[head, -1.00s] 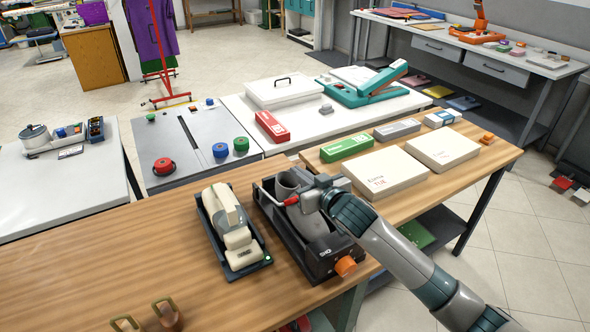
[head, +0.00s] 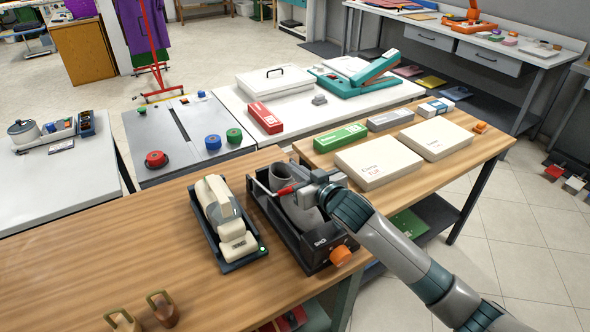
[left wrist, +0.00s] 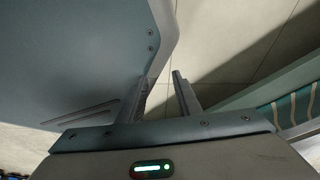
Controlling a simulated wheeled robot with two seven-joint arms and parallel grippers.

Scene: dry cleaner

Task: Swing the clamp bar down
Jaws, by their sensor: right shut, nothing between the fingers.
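A dark open-topped fixture (head: 317,262) with an orange knob (head: 341,256) stands near the right edge of the wooden counter. My right gripper (head: 298,187) is shut and empty at the right end of the red grip. I cannot tell if they touch. The gripper hides part of the fixture. My left gripper (left wrist: 163,95) shows only in the left wrist view, its fingers apart with nothing between them.
A cream device in a dark tray (head: 225,222) stands close left of the fixture. Two brass-topped pieces (head: 163,309) are at the front left. White boxes (head: 378,165) and a green box (head: 341,137) lie beyond to the right. The left counter (head: 120,240) is mostly bare.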

